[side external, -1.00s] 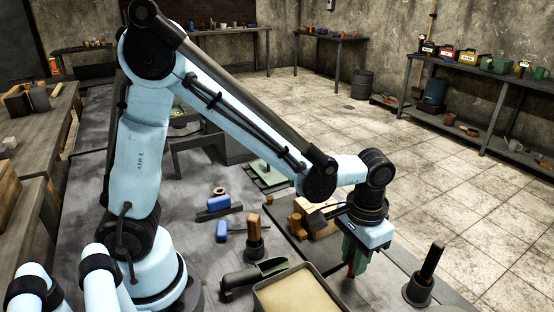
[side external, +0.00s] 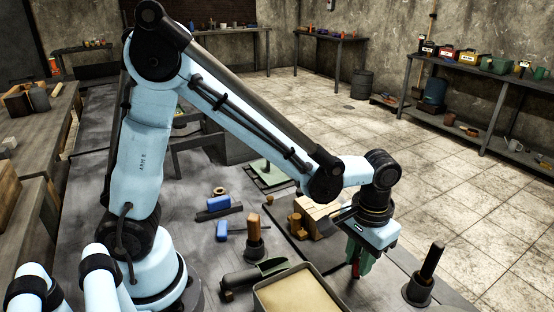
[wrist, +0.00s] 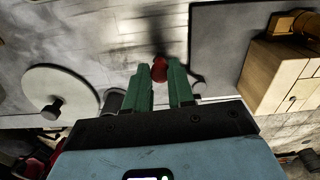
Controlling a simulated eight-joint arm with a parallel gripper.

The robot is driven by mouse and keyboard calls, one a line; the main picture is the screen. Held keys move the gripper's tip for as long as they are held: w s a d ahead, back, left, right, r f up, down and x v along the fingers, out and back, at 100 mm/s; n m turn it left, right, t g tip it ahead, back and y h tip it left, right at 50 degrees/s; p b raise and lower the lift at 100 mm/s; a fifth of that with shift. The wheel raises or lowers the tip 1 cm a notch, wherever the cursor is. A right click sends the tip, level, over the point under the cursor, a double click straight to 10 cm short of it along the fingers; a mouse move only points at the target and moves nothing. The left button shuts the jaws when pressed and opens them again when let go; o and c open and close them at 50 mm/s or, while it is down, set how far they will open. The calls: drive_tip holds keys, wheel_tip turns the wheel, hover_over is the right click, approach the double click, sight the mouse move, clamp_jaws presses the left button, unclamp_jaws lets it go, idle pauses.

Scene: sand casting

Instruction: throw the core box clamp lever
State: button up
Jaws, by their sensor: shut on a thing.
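My gripper (wrist: 163,80) has green fingers, and they are closed on a red knob (wrist: 159,67) in the wrist view, which looks like the clamp lever's handle. A dark blurred shape runs up from the knob, and I cannot tell whether it is the lever's arm or a shadow. In the side view my gripper (side external: 361,259) points down at the bench, with a little red between its fingers. The wooden core box (wrist: 276,75) is right of the fingers in the wrist view; in the side view the box (side external: 318,214) is partly hidden behind my wrist. The lever's pivot is hidden.
A sand-filled tray (side external: 300,295) stands at the front, left of my gripper. A dark rammer-like tool (side external: 422,282) stands upright to the right. A small brown-handled tool (side external: 254,240) and a blue-handled one (side external: 222,230) are farther left. A round pale disc (wrist: 58,95) lies left in the wrist view.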

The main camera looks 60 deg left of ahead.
drive_tip(key=shift+d+n, duration=0.3)
drive_tip(key=shift+w, duration=0.1)
drive_tip(key=shift+w+d+n, duration=0.2)
drive_tip(key=shift+n, duration=0.3)
drive_tip(key=o, duration=0.9)
drive_tip(key=shift+a, duration=0.1)
drive_tip(key=shift+r, duration=0.1)
drive_tip(key=shift+w+r, duration=0.1)
drive_tip(key=shift+r, duration=2.8)
drive_tip(key=shift+a, duration=0.1)
